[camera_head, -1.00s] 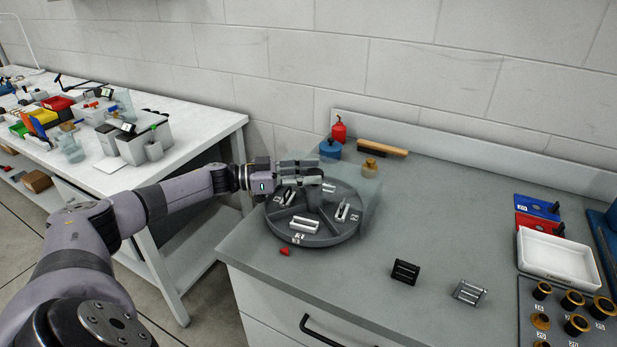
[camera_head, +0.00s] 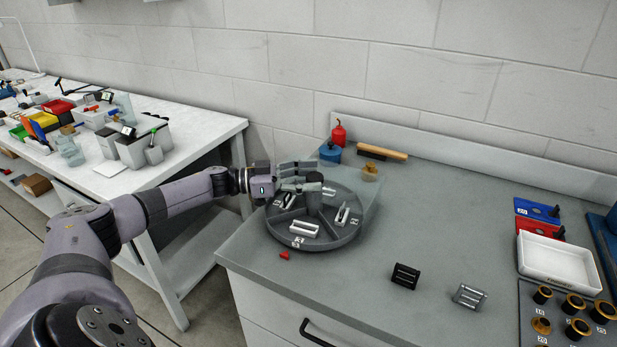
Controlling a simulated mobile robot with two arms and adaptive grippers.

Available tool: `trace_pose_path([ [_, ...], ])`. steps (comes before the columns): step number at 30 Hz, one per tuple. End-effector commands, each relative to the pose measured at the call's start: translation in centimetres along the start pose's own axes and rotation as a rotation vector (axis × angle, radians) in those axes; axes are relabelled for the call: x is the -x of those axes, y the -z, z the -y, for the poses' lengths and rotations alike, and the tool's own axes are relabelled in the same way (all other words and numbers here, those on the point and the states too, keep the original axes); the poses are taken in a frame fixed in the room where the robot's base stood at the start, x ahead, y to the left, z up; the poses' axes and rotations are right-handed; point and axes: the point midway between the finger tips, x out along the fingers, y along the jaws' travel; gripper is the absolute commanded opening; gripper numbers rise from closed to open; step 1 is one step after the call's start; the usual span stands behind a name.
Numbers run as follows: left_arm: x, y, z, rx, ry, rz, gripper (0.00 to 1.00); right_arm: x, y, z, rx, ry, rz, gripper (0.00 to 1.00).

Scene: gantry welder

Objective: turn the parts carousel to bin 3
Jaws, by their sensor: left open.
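The parts carousel (camera_head: 334,236) is a round dark grey tray with dividers, a central hub and small metal parts in its bins. It sits near the left end of the grey counter. A white number label (camera_head: 298,241) is on its front edge; the digit is too small to read surely. A small red pointer (camera_head: 284,255) lies on the counter at its front left. My left gripper (camera_head: 312,173) is open over the back left of the carousel, with its fingers pointing right near the hub top. I cannot tell whether it touches. My right gripper is not in view.
A red container (camera_head: 338,133), blue container (camera_head: 330,153), brass container (camera_head: 370,171) and brush (camera_head: 382,151) stand behind the carousel. A black rack (camera_head: 405,276) and metal rack (camera_head: 469,296) lie to the right.

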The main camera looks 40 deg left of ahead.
Motion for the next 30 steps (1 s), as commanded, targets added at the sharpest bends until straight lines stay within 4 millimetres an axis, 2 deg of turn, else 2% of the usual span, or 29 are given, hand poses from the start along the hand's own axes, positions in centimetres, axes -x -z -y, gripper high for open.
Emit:
trace_pose_path([
  [5,1.2,-0.1,0.0,0.002,0.002,0.003,0.56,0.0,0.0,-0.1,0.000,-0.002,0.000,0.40],
  [15,8.2,-0.2,0.1,0.003,0.003,0.006,0.56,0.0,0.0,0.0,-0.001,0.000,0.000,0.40],
  [19,10.3,-0.1,0.1,0.001,0.002,0.004,0.56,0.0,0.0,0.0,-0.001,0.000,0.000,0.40],
  [24,11.8,0.0,0.1,0.000,0.001,0.001,0.56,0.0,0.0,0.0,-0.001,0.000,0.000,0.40],
  [30,12.1,0.0,0.0,-0.001,0.000,0.000,0.56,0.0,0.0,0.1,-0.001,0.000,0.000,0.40],
])
